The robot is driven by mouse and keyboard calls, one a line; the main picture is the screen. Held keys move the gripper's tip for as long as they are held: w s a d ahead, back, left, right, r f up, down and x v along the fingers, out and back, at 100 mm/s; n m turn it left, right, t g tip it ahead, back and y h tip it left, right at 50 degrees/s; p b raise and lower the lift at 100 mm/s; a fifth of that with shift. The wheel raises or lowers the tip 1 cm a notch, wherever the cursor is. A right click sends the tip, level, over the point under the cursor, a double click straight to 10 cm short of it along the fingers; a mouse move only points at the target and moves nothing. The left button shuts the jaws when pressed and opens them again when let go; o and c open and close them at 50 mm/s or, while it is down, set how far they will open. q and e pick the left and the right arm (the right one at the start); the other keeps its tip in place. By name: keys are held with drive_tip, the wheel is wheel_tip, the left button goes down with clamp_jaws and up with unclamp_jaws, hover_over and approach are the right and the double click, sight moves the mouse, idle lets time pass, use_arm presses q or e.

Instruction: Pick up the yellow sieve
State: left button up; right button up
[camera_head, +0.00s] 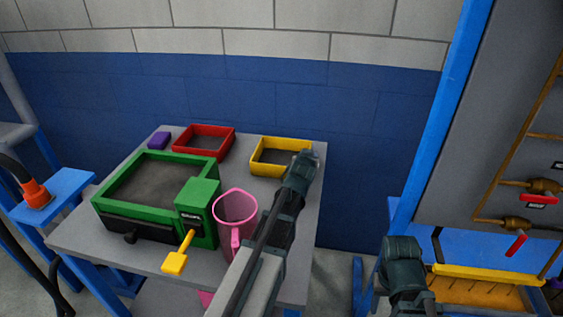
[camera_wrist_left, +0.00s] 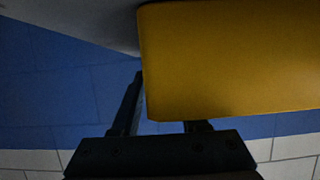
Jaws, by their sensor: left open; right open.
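The yellow sieve (camera_head: 268,172) is a rectangular frame at the back right corner of the grey table. Its yellow wall fills the upper right of the left wrist view (camera_wrist_left: 235,60). My left gripper (camera_head: 304,158) is open at the sieve's right end. In the left wrist view, one finger of my left gripper (camera_wrist_left: 163,100) shows beside the sieve's edge; the other is mostly hidden by the yellow wall. I cannot tell whether the wall is between the fingers or touching them. My right gripper (camera_head: 401,247) is open and empty, off the table to the right.
The table (camera_head: 75,232) also holds a red sieve (camera_head: 232,145), a purple block (camera_head: 159,140), a green machine (camera_head: 107,202) with a yellow handle (camera_head: 175,262), and a pink jug (camera_head: 236,207). A blue post (camera_head: 432,130) and grey panel (camera_head: 505,120) stand right.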

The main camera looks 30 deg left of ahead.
use_arm(q)
drive_tip(key=shift+c, duration=0.5)
clamp_jaws()
idle(0.9)
